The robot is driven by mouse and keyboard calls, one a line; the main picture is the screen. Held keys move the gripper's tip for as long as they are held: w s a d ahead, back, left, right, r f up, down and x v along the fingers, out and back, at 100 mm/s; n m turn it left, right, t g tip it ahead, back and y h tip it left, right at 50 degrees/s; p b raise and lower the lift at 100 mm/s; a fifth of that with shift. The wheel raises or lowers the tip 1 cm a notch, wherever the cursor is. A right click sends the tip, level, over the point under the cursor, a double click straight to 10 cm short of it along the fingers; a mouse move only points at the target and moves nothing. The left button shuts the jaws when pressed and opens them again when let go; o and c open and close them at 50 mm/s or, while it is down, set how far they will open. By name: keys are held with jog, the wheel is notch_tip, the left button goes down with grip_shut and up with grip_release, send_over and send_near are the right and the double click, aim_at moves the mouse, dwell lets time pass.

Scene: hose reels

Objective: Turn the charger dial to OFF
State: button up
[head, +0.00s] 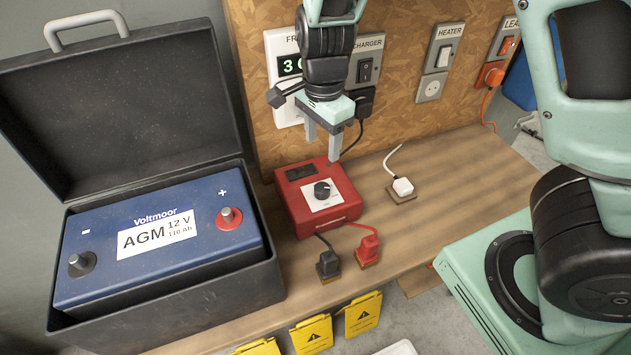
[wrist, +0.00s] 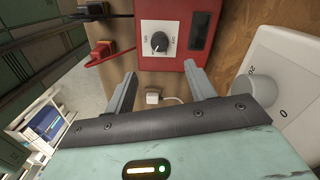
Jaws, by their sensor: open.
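The red charger box (head: 338,208) sits on the wooden bench, with a black dial (head: 322,190) on a white plate on its top face. My gripper (head: 322,157) is above the back of the charger, fingers pointing down, open and empty. In the wrist view its fingers (wrist: 160,80) are spread, with the dial beyond and between them. The fingers appear apart from the dial.
A blue AGM battery (head: 160,235) sits in an open black case at the left. A black clamp (head: 328,264) and a red clamp (head: 368,248) lie before the charger. A white plug (head: 402,187) lies to the right. Wall switches (head: 366,70) are behind my gripper.

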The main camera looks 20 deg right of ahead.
aim_at(322, 187)
notch_tip(322, 187, down, 14)
jog(key=shift+d+r, duration=0.1)
jog(key=shift+r, duration=0.05)
dwell(0.3)
jog(key=c, duration=1)
